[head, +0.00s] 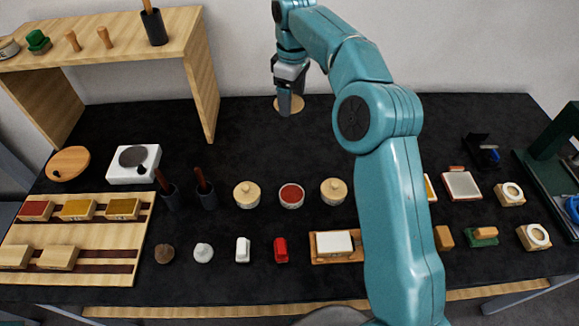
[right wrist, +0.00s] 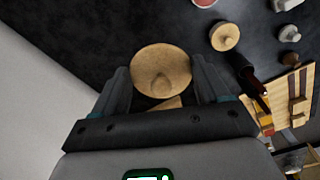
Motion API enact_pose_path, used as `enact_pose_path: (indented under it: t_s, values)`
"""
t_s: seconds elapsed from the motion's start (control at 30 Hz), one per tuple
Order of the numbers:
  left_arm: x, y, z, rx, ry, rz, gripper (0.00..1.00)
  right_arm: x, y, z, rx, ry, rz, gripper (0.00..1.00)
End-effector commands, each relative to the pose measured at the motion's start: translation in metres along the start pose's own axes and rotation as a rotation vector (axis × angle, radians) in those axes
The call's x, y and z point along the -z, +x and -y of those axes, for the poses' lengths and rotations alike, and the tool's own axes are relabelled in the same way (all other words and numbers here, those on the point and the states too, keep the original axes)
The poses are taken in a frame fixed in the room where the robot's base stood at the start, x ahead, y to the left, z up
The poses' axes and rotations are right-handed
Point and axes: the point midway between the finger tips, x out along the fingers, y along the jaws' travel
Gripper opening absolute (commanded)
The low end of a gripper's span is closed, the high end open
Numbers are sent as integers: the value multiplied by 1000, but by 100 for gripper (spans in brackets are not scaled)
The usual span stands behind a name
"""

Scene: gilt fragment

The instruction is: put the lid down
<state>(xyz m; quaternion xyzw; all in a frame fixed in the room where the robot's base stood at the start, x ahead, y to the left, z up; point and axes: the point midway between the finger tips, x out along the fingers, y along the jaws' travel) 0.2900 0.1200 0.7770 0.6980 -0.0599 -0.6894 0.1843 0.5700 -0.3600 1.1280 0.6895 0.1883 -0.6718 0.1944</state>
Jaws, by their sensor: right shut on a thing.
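My right gripper (head: 288,96) points down near the back edge of the black table and is shut on a round pale wooden lid (head: 296,106). In the right wrist view the lid (right wrist: 160,65) shows between the fingers, its knob in the middle. I cannot tell whether the lid touches the table. An open jar with red contents (head: 291,195) stands in the middle of the table, between two lidded jars, left (head: 246,194) and right (head: 334,191). My left gripper is out of view.
The back middle of the table (head: 240,125) is bare around the lid. A wooden shelf (head: 100,45) stands at the back left. A white square device (head: 133,164), dark cups and a wooden rack (head: 75,235) lie at left. Small blocks line the front.

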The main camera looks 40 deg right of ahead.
Motion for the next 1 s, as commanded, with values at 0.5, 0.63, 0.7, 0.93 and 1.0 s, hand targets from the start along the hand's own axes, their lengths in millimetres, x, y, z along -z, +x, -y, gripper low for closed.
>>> enact_pose_path:
  t_s: [0.5, 0.63, 0.7, 0.93, 1.0]
  values:
    - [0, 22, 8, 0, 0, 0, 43, 0, 62, -1, 19, -5, 22, 46]
    - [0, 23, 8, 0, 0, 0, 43, -1, 99, 0, 20, -3, 24, 46]
    - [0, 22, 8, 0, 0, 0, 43, -1, 119, 1, 20, -3, 24, 46]
    - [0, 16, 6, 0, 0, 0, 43, -1, 174, 2, 18, -1, 21, 46]
    - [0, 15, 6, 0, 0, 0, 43, -1, 183, 1, 17, 0, 20, 46]
